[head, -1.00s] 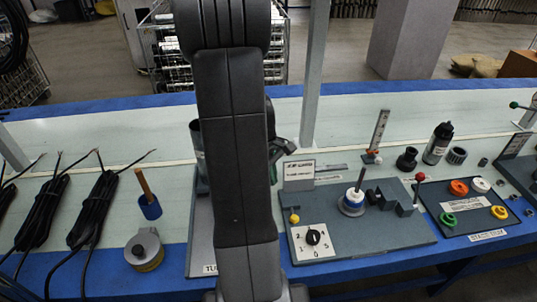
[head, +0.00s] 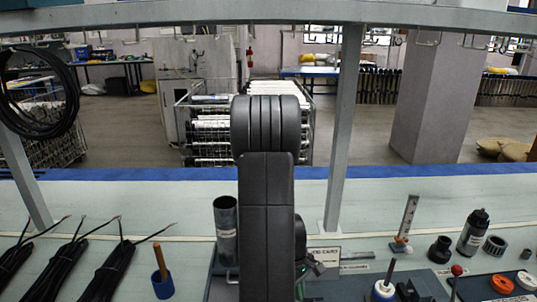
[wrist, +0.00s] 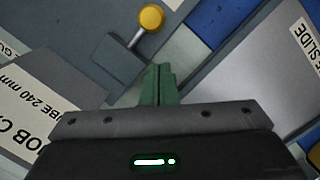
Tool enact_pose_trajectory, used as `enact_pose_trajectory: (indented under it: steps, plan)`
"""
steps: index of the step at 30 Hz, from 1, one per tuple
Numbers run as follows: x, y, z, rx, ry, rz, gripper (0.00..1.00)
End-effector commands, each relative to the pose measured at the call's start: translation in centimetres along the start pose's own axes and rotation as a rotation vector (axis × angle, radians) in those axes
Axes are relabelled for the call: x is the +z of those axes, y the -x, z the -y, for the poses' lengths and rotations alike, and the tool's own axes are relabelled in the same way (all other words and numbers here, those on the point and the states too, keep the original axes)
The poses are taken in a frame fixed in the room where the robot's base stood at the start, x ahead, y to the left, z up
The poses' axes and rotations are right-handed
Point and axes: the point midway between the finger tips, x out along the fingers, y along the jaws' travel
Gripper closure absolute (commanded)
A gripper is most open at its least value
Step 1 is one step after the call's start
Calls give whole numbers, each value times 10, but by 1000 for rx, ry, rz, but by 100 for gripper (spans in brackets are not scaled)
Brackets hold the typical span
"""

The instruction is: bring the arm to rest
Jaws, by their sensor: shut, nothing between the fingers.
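My arm (head: 266,215) stands upright in the middle of the head view and hides part of the bench behind it. Only a small dark part of my gripper shows to its right; the fingertips are hidden there. In the wrist view the two green fingers of my gripper (wrist: 160,72) are together, with nothing between them. They are over grey board surfaces, near a yellow ball knob (wrist: 151,17) on a metal stem, and appear apart from it.
A grey tube (head: 226,232) stands just left of my arm. A bench post (head: 345,130) rises to the right. Black cable bundles (head: 108,270) and a blue cup (head: 162,286) are at left.

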Motion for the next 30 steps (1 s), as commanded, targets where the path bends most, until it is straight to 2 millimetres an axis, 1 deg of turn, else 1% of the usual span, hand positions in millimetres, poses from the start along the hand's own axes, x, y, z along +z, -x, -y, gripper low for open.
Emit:
enact_pose_trajectory:
  steps: [1, 3, 10, 23, 30]
  plan:
    - [2, -7, 0, -3, 0, 2, 100]
    - [5, -11, 1, -5, 1, 3, 100]
    - [10, -15, 1, -8, 1, 5, 100]
    - [10, -13, 1, -4, -2, 2, 100]
    - [10, -2, 2, 23, -30, -18, 100]
